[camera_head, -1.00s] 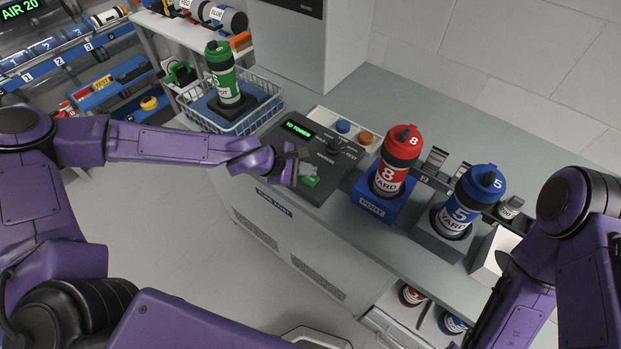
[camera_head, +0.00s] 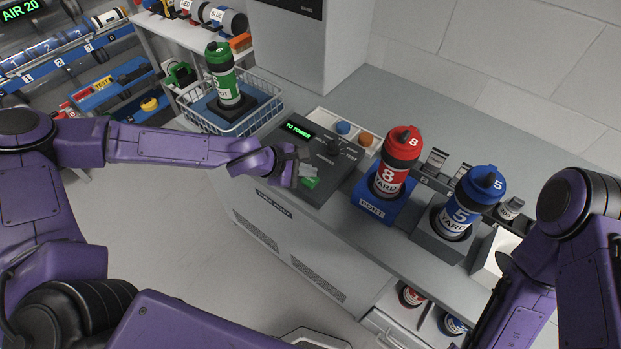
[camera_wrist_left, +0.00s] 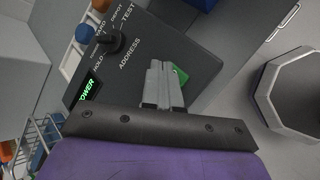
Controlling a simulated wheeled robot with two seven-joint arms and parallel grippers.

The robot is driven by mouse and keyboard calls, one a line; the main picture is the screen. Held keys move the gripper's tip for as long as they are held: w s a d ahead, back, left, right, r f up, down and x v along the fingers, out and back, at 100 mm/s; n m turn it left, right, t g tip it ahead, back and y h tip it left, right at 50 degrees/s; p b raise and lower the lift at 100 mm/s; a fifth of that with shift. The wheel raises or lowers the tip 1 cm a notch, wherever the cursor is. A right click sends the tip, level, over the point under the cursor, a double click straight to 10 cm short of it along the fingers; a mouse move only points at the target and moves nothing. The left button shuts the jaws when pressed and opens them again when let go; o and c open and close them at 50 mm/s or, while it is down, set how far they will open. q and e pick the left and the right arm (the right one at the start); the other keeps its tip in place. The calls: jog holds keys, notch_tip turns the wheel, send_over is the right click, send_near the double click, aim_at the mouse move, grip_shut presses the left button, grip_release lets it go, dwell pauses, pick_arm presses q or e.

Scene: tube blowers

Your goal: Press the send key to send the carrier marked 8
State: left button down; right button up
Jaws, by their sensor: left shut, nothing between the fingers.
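The red carrier marked 8 (camera_head: 397,160) stands upright on the blue port base (camera_head: 380,203). The dark control panel (camera_head: 297,136) has a lit green display (camera_head: 299,130) reading "TO TOWER" and an address knob (camera_head: 334,147). The green key (camera_head: 310,183) is on the panel's front part; it also shows in the left wrist view (camera_wrist_left: 180,75), partly hidden by the fingers. My left gripper (camera_head: 307,174) is shut and empty, its fingertips right over or at the key; I cannot tell whether they touch it. My right arm shows at the right; its gripper is out of frame.
A blue carrier marked 5 (camera_head: 468,203) stands in a grey holder right of the port. A green carrier (camera_head: 224,76) stands in a wire basket (camera_head: 247,122) at the left.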

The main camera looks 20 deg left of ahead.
pick_arm(q)
jog(key=shift+f, duration=0.15)
dwell(0.5)
jog(key=shift+f, duration=0.3)
